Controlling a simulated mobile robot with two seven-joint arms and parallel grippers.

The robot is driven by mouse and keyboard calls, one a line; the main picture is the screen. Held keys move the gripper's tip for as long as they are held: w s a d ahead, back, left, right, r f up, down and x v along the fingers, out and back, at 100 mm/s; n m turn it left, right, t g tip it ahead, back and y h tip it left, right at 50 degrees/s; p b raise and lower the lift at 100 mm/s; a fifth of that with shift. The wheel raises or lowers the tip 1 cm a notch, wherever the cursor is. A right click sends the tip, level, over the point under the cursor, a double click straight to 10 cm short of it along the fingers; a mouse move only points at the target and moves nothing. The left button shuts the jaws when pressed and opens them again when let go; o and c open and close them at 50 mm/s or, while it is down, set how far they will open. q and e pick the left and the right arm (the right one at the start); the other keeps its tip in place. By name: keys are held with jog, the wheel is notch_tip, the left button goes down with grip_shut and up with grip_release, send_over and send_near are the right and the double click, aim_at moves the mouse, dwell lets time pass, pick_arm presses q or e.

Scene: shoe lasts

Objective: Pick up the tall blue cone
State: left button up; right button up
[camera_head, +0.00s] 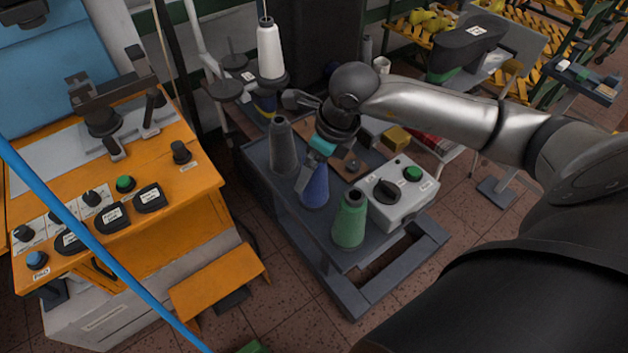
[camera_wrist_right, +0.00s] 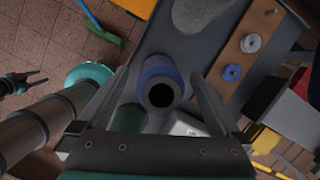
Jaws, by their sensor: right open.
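The blue cone (camera_head: 315,190) stands upright on the grey cart, between a dark grey cone (camera_head: 283,148) and a green cone (camera_head: 350,222). My right gripper (camera_head: 309,175) reaches down over it and hides its upper part in the head view. In the right wrist view, the blue cone (camera_wrist_right: 160,70) shows from above with its dark open top. It lies between the two spread fingers of my right gripper (camera_wrist_right: 160,78), with a gap on each side. My left gripper is not in the head view; a small pronged part (camera_wrist_right: 22,82) in the wrist view may be it.
A control box (camera_head: 402,195) with a green button stands right of the green cone. A wooden board (camera_wrist_right: 247,42) with small spools lies beside the cones. A tall white spool (camera_head: 269,52) stands behind. An orange machine (camera_head: 150,215) is at the left, across a strip of floor.

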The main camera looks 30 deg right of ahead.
jog(key=shift+c, duration=0.2)
grip_shut()
dwell(0.6)
jog(key=shift+r, duration=0.1)
